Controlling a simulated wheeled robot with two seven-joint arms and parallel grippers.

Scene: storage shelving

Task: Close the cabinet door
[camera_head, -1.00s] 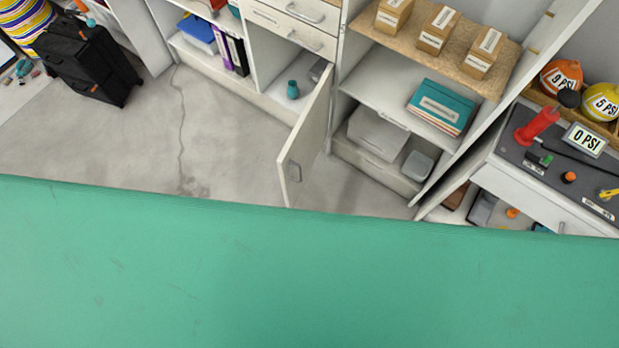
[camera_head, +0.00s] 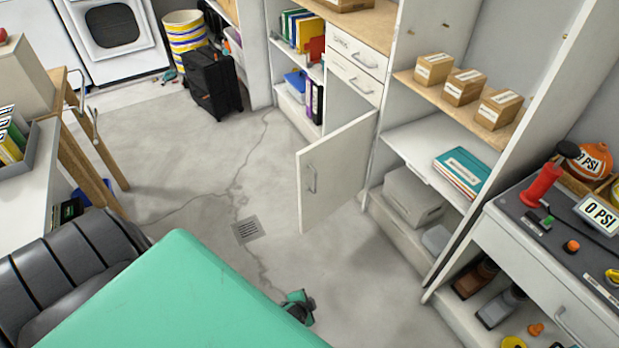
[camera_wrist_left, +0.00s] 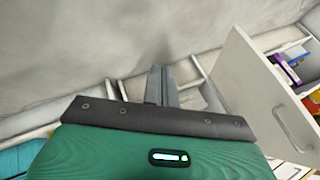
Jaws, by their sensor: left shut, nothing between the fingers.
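The cabinet door (camera_head: 335,170) is a pale panel with a metal handle (camera_head: 311,178). It stands open, swung out from the cabinet below two drawers. In the left wrist view the door (camera_wrist_left: 262,85) and its handle (camera_wrist_left: 295,128) are at the right, tilted. My left gripper (camera_wrist_left: 161,84) shows there with its grey fingers together and nothing between them. It is to the left of the door in the picture, with a visible gap between them. My right gripper is not in view.
Open shelves with boxes (camera_head: 433,68) stand right of the door. A black suitcase (camera_head: 212,82) stands further back. The floor around a drain grate (camera_head: 246,229) is clear.

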